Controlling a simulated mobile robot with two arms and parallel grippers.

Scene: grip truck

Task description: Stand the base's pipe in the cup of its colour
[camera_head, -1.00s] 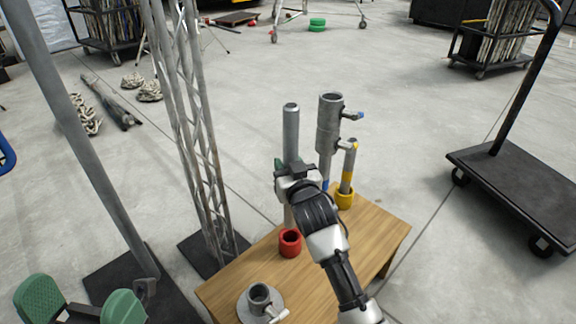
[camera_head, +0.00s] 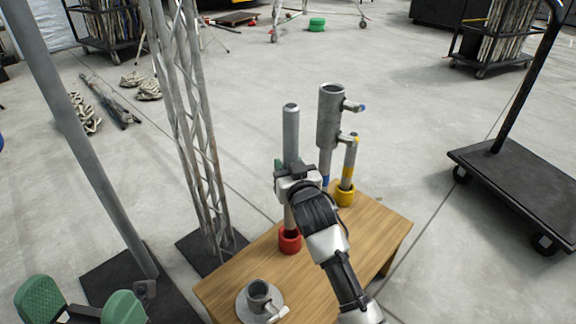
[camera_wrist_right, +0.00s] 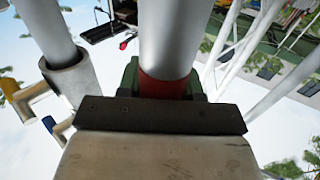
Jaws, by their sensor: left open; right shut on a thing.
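My right gripper (camera_head: 292,174) is shut on an upright grey pipe (camera_head: 291,130). In the right wrist view a red band shows on this pipe (camera_wrist_right: 168,40) at the jaws. Its lower end meets the mouth of the red cup (camera_head: 290,242) on the table; how deep it sits I cannot tell. The round grey base (camera_head: 244,309) with a short empty socket (camera_head: 258,296) and a side handle stands at the table's near end. My left gripper (camera_head: 80,308), with green fingertips, is open and empty at lower left.
A thin yellow-banded pipe (camera_head: 349,163) stands in the yellow cup (camera_head: 345,196). Beside it a wide grey tube (camera_head: 329,118) tops a blue-marked pipe, its foot hidden by my arm. A lattice truss (camera_head: 205,170) rises left of the wooden table (camera_head: 225,290). A flat cart (camera_head: 520,185) stands right.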

